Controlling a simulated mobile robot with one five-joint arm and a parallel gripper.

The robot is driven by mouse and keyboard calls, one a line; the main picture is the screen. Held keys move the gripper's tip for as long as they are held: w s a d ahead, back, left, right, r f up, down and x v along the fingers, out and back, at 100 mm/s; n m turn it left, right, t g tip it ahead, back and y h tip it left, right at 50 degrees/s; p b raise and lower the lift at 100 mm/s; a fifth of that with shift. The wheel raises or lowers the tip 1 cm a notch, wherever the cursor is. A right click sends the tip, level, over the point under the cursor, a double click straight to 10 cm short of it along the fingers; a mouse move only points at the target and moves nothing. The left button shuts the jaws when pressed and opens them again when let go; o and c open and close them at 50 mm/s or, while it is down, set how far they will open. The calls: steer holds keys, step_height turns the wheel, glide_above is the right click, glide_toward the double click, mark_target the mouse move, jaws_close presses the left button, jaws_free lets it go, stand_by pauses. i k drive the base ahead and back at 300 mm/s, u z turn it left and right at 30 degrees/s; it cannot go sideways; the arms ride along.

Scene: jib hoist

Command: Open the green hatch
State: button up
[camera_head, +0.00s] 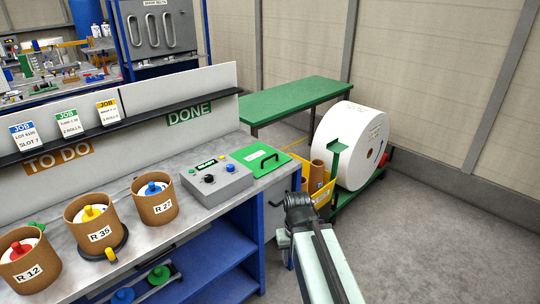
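The green hatch (277,168) is a flat green panel with a black bar handle. It lies shut on the right end of the grey workbench top, beside a grey control box (218,184). My arm reaches up from the lower right, and its dark wrist is just right of the bench edge. My gripper (283,240) is small in view and seems to hang below the wrist, in front of the bench's side. It is apart from the hatch handle. Its fingers are too small and hidden to tell whether they are open.
Brown tubs with coloured knobs, including R 27 (154,204), stand on the left of the bench. A white roll (349,144) sits on a green stand at the right, beside a yellow bin (322,194). A green table (295,99) stands behind. The floor at right is clear.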

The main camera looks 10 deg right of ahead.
mark_target(258, 154)
steer(key=u, duration=0.05)
steer(key=i, duration=0.9)
steer(key=z, duration=0.05)
